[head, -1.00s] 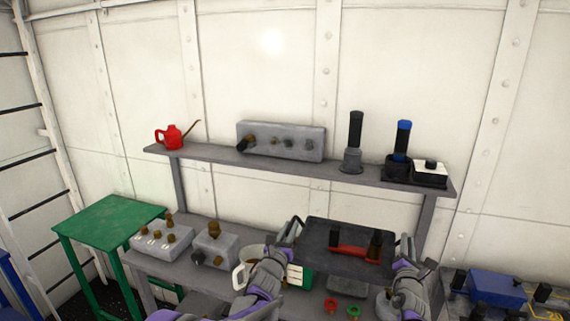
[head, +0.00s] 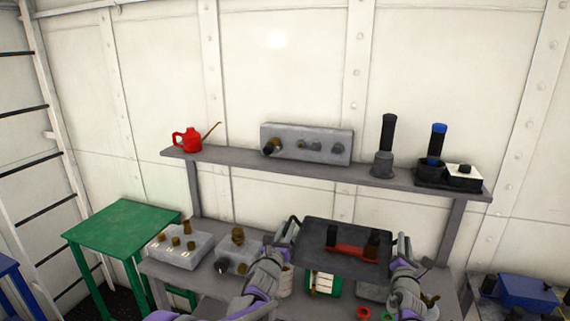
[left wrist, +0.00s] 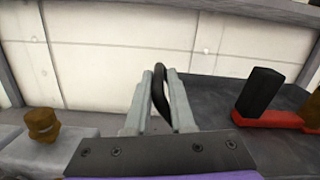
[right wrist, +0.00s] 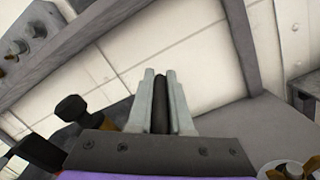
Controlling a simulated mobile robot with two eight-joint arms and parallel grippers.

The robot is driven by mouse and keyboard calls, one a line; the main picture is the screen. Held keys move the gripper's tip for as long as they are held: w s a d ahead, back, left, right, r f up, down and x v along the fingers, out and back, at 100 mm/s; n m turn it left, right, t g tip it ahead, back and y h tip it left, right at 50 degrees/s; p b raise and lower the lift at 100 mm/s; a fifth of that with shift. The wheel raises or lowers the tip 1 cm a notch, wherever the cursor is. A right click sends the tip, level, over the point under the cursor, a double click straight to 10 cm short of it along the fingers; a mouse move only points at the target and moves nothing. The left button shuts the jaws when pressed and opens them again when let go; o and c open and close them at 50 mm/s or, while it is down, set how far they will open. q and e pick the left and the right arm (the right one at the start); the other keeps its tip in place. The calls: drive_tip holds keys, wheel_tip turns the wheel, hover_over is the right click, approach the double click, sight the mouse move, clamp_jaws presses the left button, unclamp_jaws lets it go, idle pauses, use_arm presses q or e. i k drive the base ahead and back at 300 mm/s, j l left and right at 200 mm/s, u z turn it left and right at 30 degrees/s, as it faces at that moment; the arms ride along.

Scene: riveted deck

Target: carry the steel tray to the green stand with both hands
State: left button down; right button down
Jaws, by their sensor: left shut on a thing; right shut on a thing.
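The dark steel tray (head: 318,256) is held up above the grey workbench, between my two grippers. It carries a red object (head: 350,250) with dark upright parts on it. My left gripper (head: 287,241) is shut on the tray's left handle; in the left wrist view the black handle loop (left wrist: 159,92) sits between the fingers. My right gripper (head: 402,249) is shut on the tray's right handle; in the right wrist view a dark bar (right wrist: 160,92) sits between the fingers. The green stand (head: 122,226) is at the left, apart from the tray, and its top is bare.
A grey shelf (head: 230,162) behind holds a red oil can (head: 188,140), a grey panel (head: 325,145) and dark cylinders. Grey boxes with brown knobs (head: 180,246) stand on the bench between tray and stand. A blue box (head: 527,290) is at the right.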

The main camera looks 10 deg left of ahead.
sight(120, 226)
drive_tip(key=i+j, duration=0.1)
drive_tip(key=j, duration=1.9)
drive_tip(key=i+j, duration=0.15)
drive_tip(key=j, duration=1.85)
drive_tip(key=i, duration=0.05)
